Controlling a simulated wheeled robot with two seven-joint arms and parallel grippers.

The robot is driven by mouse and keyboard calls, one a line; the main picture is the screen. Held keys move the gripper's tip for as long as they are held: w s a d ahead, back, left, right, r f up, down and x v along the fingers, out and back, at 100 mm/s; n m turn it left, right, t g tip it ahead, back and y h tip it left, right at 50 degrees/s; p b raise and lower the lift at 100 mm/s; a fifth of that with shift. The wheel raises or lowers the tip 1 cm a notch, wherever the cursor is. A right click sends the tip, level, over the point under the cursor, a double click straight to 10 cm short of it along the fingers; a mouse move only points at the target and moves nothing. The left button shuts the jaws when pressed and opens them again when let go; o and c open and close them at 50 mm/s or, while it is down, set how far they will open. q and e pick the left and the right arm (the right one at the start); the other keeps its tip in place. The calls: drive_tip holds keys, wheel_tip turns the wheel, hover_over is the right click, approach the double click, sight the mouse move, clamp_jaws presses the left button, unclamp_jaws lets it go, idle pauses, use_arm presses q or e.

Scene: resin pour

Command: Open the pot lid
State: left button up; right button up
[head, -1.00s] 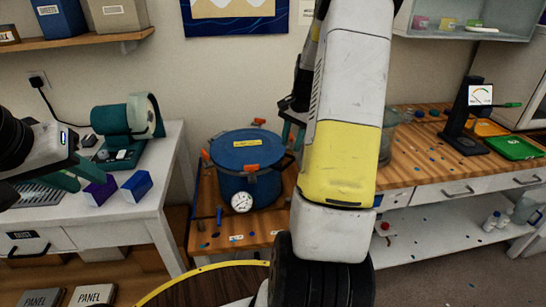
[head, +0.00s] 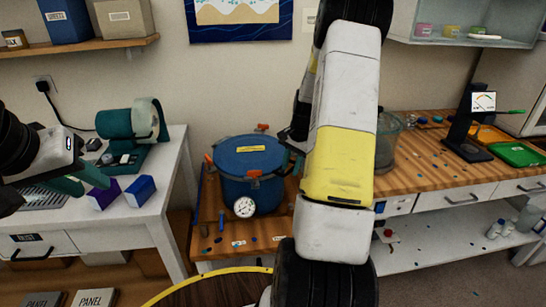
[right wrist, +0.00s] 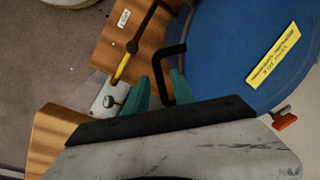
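The blue pot (head: 250,185) stands on the wooden bench, with its blue lid (head: 240,160) on. The lid has a yellow label and orange clamps at its rim. In the right wrist view the lid (right wrist: 235,50) fills the upper right, and a black bent handle (right wrist: 158,68) stands out from its edge. My right gripper (right wrist: 161,80) is open, with the handle between its teal fingers; contact cannot be told. In the head view my right arm partly hides this gripper (head: 293,145) at the pot's right side.
A purple box (head: 104,194) and a blue box (head: 138,190) sit close to my left gripper. A gauge (head: 244,207) is on the pot's front. A clear container (head: 388,150) stands behind my right arm. A round yellow-rimmed table (head: 205,290) is in front.

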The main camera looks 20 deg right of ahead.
clamp_jaws()
idle(1.2)
